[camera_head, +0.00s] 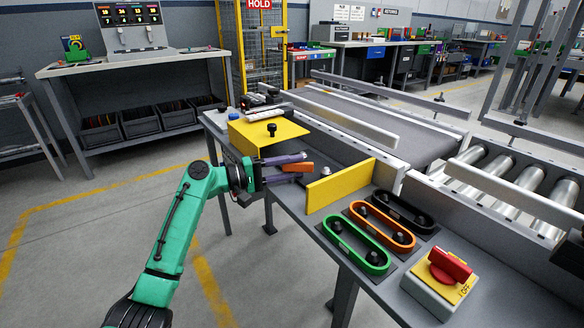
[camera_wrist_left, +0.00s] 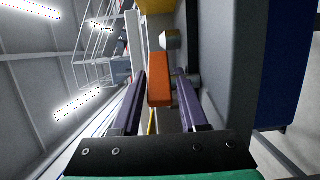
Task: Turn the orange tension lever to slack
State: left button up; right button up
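The orange tension lever (camera_head: 298,167) sits at the middle of the bench, beside a small silver knob (camera_head: 326,171) and just below the yellow box-shaped cover. My left gripper (camera_head: 291,170) reaches in from the left, with its purple fingers at the lever. In the left wrist view the lever (camera_wrist_left: 160,80) stands between the two spread fingers (camera_wrist_left: 158,98), with a gap visible on the left side; contact on the right cannot be told. The right gripper is not in view.
A yellow upright plate (camera_head: 340,185) stands right of the lever. Green (camera_head: 356,245), orange (camera_head: 382,226) and black (camera_head: 404,212) looped belts lie nearer, with a red OFF switch (camera_head: 447,270) at front right. A yellow cover (camera_head: 268,132) and conveyor (camera_head: 385,125) stand behind.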

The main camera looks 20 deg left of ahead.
pick_arm(q)
jog(key=v, duration=1.4)
jog(key=shift+a+p, duration=0.25)
jog(key=shift+p, duration=0.05)
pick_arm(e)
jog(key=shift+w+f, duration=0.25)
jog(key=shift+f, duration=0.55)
pick_arm(q)
jog(key=shift+s+r, duration=0.1)
jog(key=shift+s, duration=0.05)
